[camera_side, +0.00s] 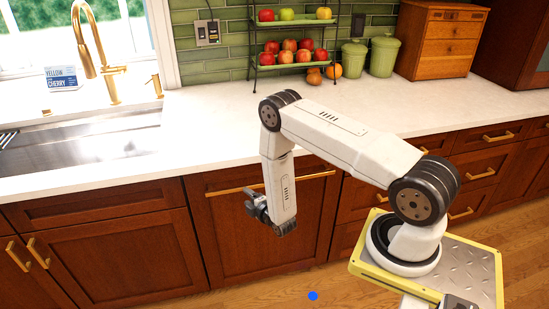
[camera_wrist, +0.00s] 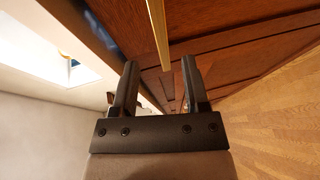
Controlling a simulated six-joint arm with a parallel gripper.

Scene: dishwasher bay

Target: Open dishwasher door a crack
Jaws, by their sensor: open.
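The dishwasher door (camera_side: 225,235) is a dark red-brown wood panel under the counter, and it looks shut. Its long gold bar handle (camera_side: 312,176) runs along the top of the panel. My gripper (camera_side: 250,201) is in front of the door, just below the handle line in the side view. In the wrist view my gripper (camera_wrist: 160,64) has its two black fingers apart, with nothing seen held. The gold handle (camera_wrist: 157,35) comes down from the top there, its near end lined up with the gap between the fingertips. I cannot tell the remaining distance.
The white countertop (camera_side: 215,125) overhangs the cabinets. A sink (camera_side: 90,145) is at left. Neighbouring cabinets with gold handles (camera_side: 38,252) flank the door. The wood floor (camera_side: 290,285) in front is clear except for a blue dot (camera_side: 313,296). Apples (camera_side: 287,50) sit on a rack behind.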

